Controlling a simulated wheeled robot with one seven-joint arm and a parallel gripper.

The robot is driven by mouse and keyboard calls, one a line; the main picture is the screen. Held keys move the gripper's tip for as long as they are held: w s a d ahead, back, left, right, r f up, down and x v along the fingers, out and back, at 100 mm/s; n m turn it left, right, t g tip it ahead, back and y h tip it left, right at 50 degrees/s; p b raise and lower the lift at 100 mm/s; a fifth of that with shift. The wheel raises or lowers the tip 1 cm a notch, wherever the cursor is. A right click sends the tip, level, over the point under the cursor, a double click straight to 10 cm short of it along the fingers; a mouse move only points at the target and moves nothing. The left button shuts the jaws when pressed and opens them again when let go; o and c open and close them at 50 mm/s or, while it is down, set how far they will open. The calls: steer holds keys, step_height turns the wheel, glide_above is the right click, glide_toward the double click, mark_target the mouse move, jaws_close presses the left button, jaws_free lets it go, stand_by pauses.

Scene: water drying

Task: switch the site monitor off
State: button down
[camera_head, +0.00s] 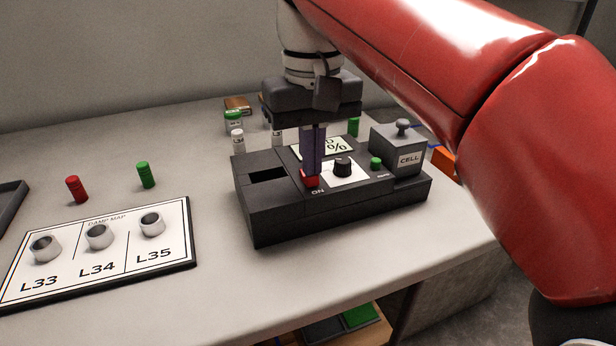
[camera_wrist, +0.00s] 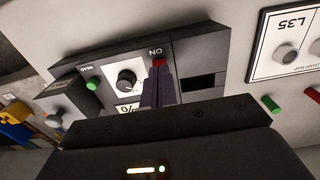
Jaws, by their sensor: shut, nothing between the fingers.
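The site monitor (camera_head: 270,219) is a dark box on the table. It has a red button (camera_head: 310,180) marked ON, a black knob (camera_head: 343,166) on a white plate, a green button (camera_head: 376,163) and a pale display (camera_head: 338,146) partly hidden by my fingers. My gripper (camera_head: 312,172) points down with its shut, empty fingers at the red button. In the wrist view my fingertips (camera_wrist: 159,72) are right by the red button (camera_wrist: 158,62). I cannot tell whether they press it. The black knob also shows in the wrist view (camera_wrist: 126,80).
A grey box marked CELL (camera_head: 397,152) joins the monitor's right end. A damp map board (camera_head: 190,262) with 3 rings lies at left, with a red cylinder (camera_head: 76,190) and a green cylinder (camera_head: 145,175) behind it. Small bottles (camera_head: 237,141) stand behind the monitor. The table front is clear.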

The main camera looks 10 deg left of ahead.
steer(key=shift+f, duration=0.25)
step_height(320, 180, up, 5)
steer(key=p, duration=0.5)
steer(key=shift+r, duration=1.05)
steer(key=shift+s, duration=0.15)
